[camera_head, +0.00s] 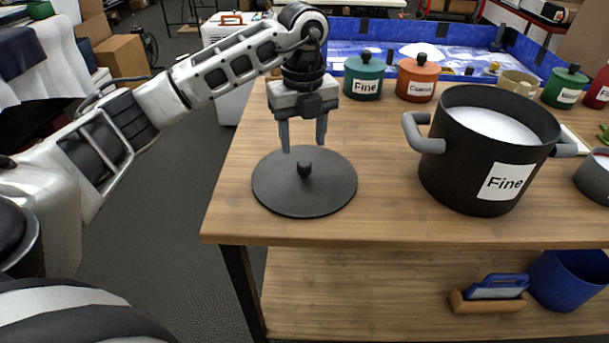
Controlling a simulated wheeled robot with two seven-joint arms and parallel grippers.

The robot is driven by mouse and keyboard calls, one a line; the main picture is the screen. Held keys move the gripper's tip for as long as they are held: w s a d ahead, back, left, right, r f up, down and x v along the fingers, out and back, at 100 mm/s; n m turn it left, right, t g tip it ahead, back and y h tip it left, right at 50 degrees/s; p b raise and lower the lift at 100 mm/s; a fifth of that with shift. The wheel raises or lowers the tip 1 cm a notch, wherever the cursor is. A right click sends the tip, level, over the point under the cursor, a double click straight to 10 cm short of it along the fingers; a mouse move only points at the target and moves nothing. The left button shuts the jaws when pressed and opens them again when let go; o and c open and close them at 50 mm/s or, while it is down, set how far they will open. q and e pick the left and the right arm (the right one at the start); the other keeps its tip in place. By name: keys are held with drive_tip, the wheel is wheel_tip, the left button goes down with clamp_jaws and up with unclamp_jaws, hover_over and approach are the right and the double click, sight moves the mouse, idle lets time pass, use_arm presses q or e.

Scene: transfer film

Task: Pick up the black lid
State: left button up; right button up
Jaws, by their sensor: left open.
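The black lid (272,193) is a flat round disc with a small knob (304,170) at its centre. It lies flat on the wooden table (240,232) near the left front corner. My left gripper (304,148) points straight down above the lid, with its two fingers apart and empty. The fingertips appear a little above the knob and slightly behind it; the exact gap is hard to judge. My right gripper does not show.
A black pot (460,165) labelled "Fine", with grey handles and white contents, stands right of the lid. Green (363,68) and orange (415,72) lidded pots stand behind, before a blue-walled tray (460,54). The lower shelf (370,295) holds a blue bin (567,280).

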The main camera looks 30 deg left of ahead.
sight(304, 162)
use_arm(q)
drive_tip(key=shift+w+f+p, duration=0.1)
drive_tip(key=shift+f+p, duration=0.55)
drive_tip(key=shift+f, duration=2.85)
drive_tip(key=c, duration=1)
